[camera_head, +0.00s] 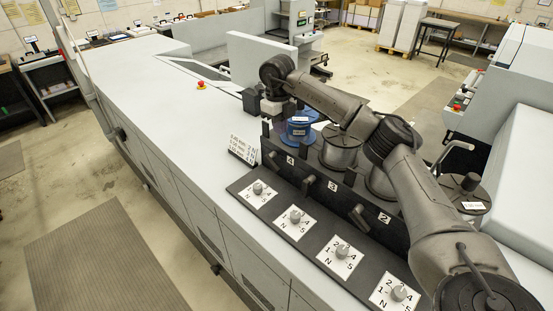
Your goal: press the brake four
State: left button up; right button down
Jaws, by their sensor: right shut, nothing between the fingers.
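A black rack (323,205) carries number plates along its front. The plate marked 4 (290,160) is at its far left end, below a blue spool (298,129). A small dark lever (273,158) sticks out just left of the plate marked 4. Further levers stand beside the plates marked 3 (332,187) and 2 (384,218). My right arm reaches over the rack from the lower right. My right gripper (277,108) points down beyond the blue spool, apart from the lever; its fingers are shut and empty, but hard to make out. My left gripper is out of view.
Dial knobs on white plates (258,189) line a dark strip in front of the rack. A small text sign (243,150) stands left of the rack. Grey spools (340,147) sit under my arm. The white machine top (150,85) is mostly clear, with a red-and-yellow button (201,86).

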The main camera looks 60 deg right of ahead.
jog(key=shift+f, duration=0.1)
jog(key=p, duration=0.3)
send_over(277, 168)
notch_tip(277, 168, down, 12)
jog(key=shift+s+r, duration=0.1)
jog(key=shift+s, duration=0.05)
jog(key=shift+w+f+p, duration=0.2)
jog(key=shift+f+p, duration=0.15)
jog(key=shift+f, duration=0.2)
jog(key=shift+w+d+f, duration=0.1)
jog(key=shift+f, duration=0.1)
